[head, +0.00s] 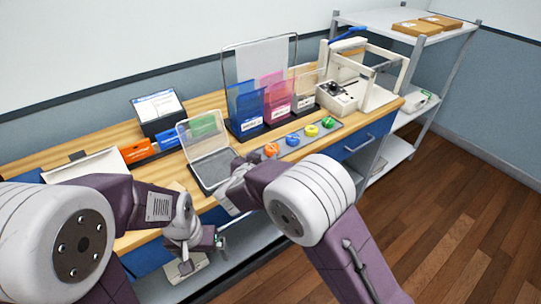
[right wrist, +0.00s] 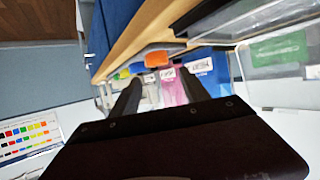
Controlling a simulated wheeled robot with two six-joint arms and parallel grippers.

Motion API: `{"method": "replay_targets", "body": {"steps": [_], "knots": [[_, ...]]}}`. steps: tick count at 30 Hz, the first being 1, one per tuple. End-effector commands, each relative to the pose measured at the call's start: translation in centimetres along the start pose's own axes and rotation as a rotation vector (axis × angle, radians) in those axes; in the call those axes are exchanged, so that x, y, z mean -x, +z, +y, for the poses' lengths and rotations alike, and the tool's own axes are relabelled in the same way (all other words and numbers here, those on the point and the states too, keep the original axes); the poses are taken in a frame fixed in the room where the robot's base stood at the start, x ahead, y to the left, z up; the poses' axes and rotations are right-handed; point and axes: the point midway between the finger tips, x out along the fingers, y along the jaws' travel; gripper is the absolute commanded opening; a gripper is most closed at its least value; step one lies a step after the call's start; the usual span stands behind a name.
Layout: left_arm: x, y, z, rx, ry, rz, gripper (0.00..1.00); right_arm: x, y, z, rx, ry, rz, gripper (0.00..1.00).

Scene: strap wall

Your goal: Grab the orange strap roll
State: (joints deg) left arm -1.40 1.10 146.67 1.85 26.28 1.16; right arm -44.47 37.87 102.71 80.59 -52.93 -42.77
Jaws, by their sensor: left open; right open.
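The orange strap roll (head: 271,150) sits at the near left end of a row of coloured rolls on a grey strip on the wooden bench. My right gripper (head: 238,168) is left of it, over the bench's front edge, partly hidden by its own arm. In the right wrist view the orange roll (right wrist: 157,59) shows beyond and between the two open fingers (right wrist: 160,80), apart from them. My left gripper (head: 200,257) is open and empty, low in front of the bench.
Blue (head: 292,139), yellow (head: 312,130) and green (head: 328,122) rolls follow to the right. A clear-lidded case (head: 209,166) stands open left of the orange roll. Coloured file holders (head: 277,101) stand behind. A white-framed machine (head: 340,98) stands at the bench's right end.

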Motion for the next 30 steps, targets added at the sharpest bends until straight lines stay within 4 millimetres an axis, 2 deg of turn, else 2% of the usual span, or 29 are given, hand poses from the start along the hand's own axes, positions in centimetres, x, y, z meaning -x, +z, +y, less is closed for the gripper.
{"method": "replay_targets", "body": {"steps": [7, 14, 21, 29, 30], "knots": [[-0.3, 0.0, 0.0, 0.000, 0.000, 0.000, 0.95, -3.3, -0.1, 0.2, -0.001, 0.004, 0.000, 0.54], [-0.4, 0.1, 0.0, 0.000, 0.000, 0.000, 0.95, -4.6, 0.0, 0.2, -0.002, 0.003, 0.000, 0.54], [-0.7, 0.1, 0.0, 0.000, 0.000, 0.000, 0.95, -8.7, 0.1, 0.2, -0.003, 0.003, 0.000, 0.54], [-0.7, 0.1, 0.0, 0.000, 0.000, 0.000, 0.95, -9.1, 0.1, 0.1, -0.002, 0.001, 0.001, 0.54], [-0.7, 0.1, 0.0, 0.000, 0.000, 0.000, 0.95, -9.1, 0.1, 0.1, -0.002, 0.001, 0.000, 0.46]]}}
